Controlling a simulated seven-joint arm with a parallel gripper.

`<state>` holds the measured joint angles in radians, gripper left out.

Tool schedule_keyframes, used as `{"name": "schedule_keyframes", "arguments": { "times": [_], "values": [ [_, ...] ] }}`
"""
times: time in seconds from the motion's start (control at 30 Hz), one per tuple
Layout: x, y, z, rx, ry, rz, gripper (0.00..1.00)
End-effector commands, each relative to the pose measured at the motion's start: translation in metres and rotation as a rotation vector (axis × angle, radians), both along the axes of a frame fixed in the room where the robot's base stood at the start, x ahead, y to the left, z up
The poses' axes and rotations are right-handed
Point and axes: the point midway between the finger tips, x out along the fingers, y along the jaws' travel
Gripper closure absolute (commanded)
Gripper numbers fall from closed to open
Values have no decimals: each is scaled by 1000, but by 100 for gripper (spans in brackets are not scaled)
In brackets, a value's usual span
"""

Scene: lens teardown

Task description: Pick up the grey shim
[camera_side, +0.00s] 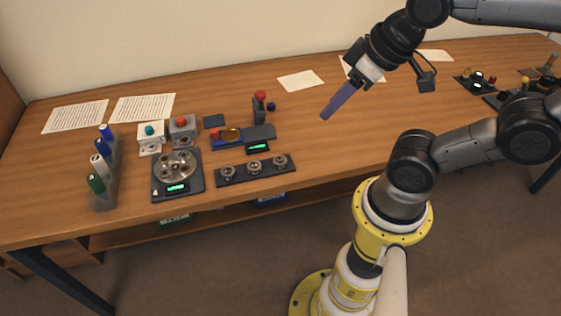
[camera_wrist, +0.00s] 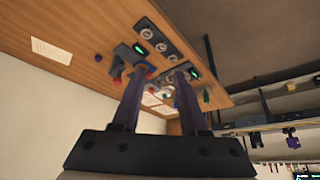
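My gripper (camera_side: 328,114) is raised above the right-middle of the table, its purple fingers angled down to the left. In the wrist view the two fingers of my gripper (camera_wrist: 160,76) stand apart with nothing held between them. I cannot single out a grey shim for certain in either view. Small grey round parts sit on a dark four-sided station (camera_side: 178,176) with a round metal plate and on a dark strip (camera_side: 254,169) with several round metal fittings. These are left of my gripper and well apart from it.
A rack (camera_side: 105,176) with blue, white and green cylinders stands at the left. Papers (camera_side: 301,80) lie behind. The table's middle right is bare.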

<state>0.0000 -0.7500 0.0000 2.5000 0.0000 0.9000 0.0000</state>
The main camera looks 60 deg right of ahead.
Motion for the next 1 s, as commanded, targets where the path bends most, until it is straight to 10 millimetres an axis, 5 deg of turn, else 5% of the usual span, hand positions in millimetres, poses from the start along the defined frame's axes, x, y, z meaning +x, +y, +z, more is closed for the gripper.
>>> {"name": "schedule_keyframes", "arguments": {
  "times": [0.03, 0.2, 0.57, 0.77, 1.0],
  "values": [
    [0, 0, 0, 0, 0, 0, 46],
    [0, 0, 0, 0, 0, 0, 16],
    [0, 0, 0, 16, 0, -29, 16],
    [6, 0, 7, 163, -22, -296, 16],
    [37, -2, 14, 422, 10, -812, 16]
  ]
}}
